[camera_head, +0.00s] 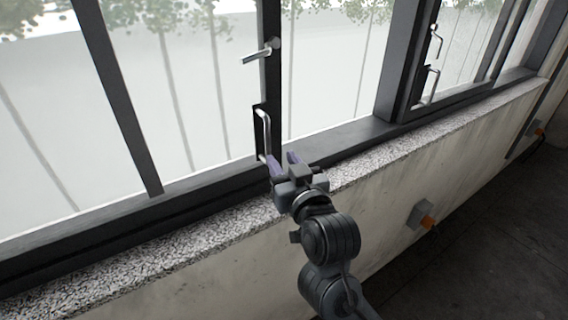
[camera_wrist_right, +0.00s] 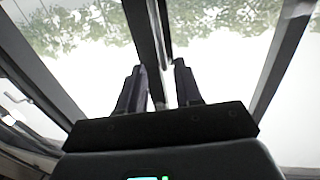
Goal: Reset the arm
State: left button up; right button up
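My right gripper (camera_head: 281,160) is in front of the window at the sill, and its two purple-tinted fingers stand apart with a gap between them. The right wrist view also shows this gap between the fingers (camera_wrist_right: 160,75), with the window frame behind it; nothing is clearly clamped there. A silver vertical pull handle (camera_head: 265,132) on the dark window frame is just beyond the fingertips; I cannot tell whether they touch it. My left gripper is in neither view.
A silver lever handle (camera_head: 260,52) sits higher on the same frame. A speckled stone sill (camera_head: 130,262) runs below the windows. A second window at right has handles (camera_head: 431,86). Grey boxes with orange parts (camera_head: 420,215) are on the wall below. The floor at lower right looks clear.

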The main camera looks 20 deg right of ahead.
jog(key=s+d+f+g+p, duration=0.1)
jog(key=s+f+g+p, duration=0.3)
jog(key=f, duration=0.9)
jog(key=s+d+f+g+b, duration=0.15)
jog(key=s+f, duration=0.45)
jog(key=f, duration=0.6)
jog(key=s+f+n+g, duration=0.1)
jog(key=s+f+g, duration=0.2)
jog(key=s, duration=0.4)
jog(key=s+f+g+p, duration=0.1)
jog(key=s+f+g, duration=0.2)
jog(key=s, duration=0.4)
jog(key=s+f+n+g+y+p, duration=0.1)
jog(key=s+f+g, duration=0.2)
jog(key=s, duration=0.5)
jog(key=shift+a+f+n, duration=0.15)
jog(key=shift+f+n, duration=0.15)
jog(key=shift+w, duration=0.1)
